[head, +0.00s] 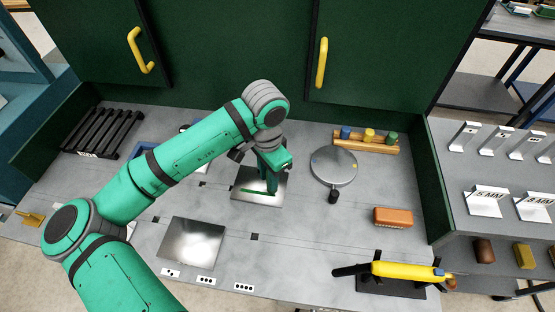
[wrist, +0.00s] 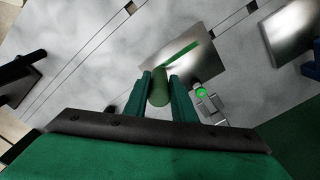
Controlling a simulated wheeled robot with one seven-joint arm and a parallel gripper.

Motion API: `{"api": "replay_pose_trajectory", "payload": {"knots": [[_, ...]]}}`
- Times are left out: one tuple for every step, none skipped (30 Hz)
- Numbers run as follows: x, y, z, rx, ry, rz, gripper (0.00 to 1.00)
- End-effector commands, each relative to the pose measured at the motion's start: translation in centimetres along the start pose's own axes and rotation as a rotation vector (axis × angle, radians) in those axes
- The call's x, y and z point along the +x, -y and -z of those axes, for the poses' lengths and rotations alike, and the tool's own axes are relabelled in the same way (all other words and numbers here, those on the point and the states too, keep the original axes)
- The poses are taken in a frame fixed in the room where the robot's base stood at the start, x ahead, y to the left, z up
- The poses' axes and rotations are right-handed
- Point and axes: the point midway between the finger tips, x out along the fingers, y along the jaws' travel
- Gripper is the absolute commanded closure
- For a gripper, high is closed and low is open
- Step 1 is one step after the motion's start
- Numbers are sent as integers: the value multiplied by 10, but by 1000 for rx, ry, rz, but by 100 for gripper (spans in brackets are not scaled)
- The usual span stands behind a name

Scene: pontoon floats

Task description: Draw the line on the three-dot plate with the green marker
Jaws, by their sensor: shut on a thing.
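My gripper (head: 270,182) is shut on the green marker (wrist: 159,88), which points down between the two fingers. In the head view it is over a square metal plate (head: 240,193) near the middle of the bench. A green line (head: 258,193) lies on this plate, and it also shows in the wrist view (wrist: 182,53). The marker's tip is near one end of the line; whether it touches the plate I cannot tell. A second, bare metal plate (head: 192,243) lies nearer the front. Small dot labels (head: 206,281) sit on the bench's front edge; which plate they belong to is unclear.
A round grey disc (head: 333,167) with a black knob lies right of the plate. Behind it is a wooden rack (head: 366,145) with blue, yellow and green pieces. An orange-brown block (head: 393,217) and a yellow tool (head: 405,271) are at the right. My arm hides part of the left bench.

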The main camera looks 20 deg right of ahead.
Motion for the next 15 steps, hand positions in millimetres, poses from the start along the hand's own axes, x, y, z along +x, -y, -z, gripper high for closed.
{"api": "replay_pose_trajectory", "payload": {"knots": [[1, -1, 3, -1, -1, -1, 100], [0, -1, 4, -3, -1, 0, 100], [0, -2, 7, -4, -1, 0, 100], [0, -3, 8, -4, -1, 0, 100], [1, -3, 10, -5, -1, 0, 100], [1, -4, 12, -6, -1, -1, 100], [1, -5, 14, -6, -1, 0, 100], [-2, -4, 14, -8, -1, 1, 100], [-5, -4, 14, -8, -1, 2, 100], [-14, -3, 14, -7, -2, 5, 100], [-22, -4, 14, -6, -3, 4, 100], [-23, -4, 14, -7, -1, 1, 100], [-25, -4, 14, -7, -1, 1, 100], [-28, -4, 14, -7, -1, 1, 100], [-32, -5, 14, -7, -2, 1, 100]]}}
